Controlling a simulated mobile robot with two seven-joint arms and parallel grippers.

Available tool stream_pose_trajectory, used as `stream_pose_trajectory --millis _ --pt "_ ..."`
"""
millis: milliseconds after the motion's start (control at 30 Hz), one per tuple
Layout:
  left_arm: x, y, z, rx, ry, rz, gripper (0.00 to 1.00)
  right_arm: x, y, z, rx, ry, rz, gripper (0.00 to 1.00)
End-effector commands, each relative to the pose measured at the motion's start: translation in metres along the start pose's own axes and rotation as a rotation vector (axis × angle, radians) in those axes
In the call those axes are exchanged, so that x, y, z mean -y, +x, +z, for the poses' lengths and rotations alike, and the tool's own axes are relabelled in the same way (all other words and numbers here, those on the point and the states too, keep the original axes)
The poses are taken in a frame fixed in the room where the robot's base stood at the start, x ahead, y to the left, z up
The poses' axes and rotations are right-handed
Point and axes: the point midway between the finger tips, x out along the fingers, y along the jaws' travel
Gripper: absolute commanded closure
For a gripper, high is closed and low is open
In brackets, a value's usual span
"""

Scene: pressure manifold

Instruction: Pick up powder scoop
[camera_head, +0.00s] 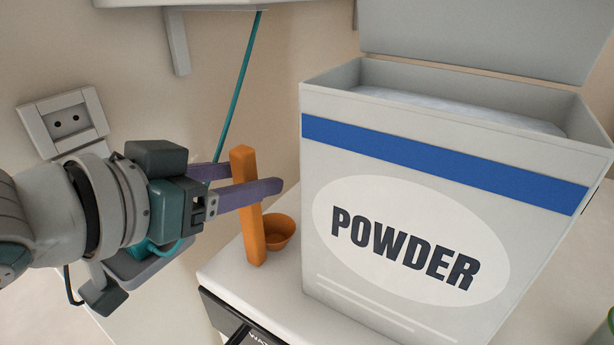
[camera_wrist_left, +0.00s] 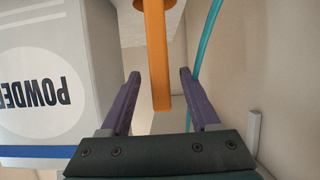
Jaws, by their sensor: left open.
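The powder scoop (camera_head: 246,166) is orange, with a long flat handle standing upright and a round bowl at its lower end on the white top beside the powder box. My left gripper (camera_head: 256,178) is open, its purple fingers on either side of the handle's upper part. In the left wrist view the handle (camera_wrist_left: 156,50) runs between the two fingertips (camera_wrist_left: 160,74), with a gap on each side. In the head view the near finger covers part of the handle. My right gripper is not in view.
The large powder box (camera_head: 400,220) stands close to the right of the scoop, lid open, whitish powder (camera_head: 460,108) inside. A teal cord (camera_head: 238,95) hangs behind my left gripper. A wall socket (camera_head: 68,122) is at the left. The white top's (camera_head: 232,272) front edge is near the scoop.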

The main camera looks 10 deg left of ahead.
Motion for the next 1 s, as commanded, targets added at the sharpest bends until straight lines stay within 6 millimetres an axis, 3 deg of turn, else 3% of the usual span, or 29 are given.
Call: stream_pose_trajectory --millis 300,633,1000 --pt "0.001 0.044 0.003 -0.001 0.0 0.0 0.38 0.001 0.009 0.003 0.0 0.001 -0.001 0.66" --pt "0.001 0.05 0.002 0.001 0.0 0.0 0.38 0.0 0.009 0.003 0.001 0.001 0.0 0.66" --pt "0.001 0.05 0.002 0.001 0.0 0.0 0.79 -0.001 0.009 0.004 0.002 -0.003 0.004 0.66"
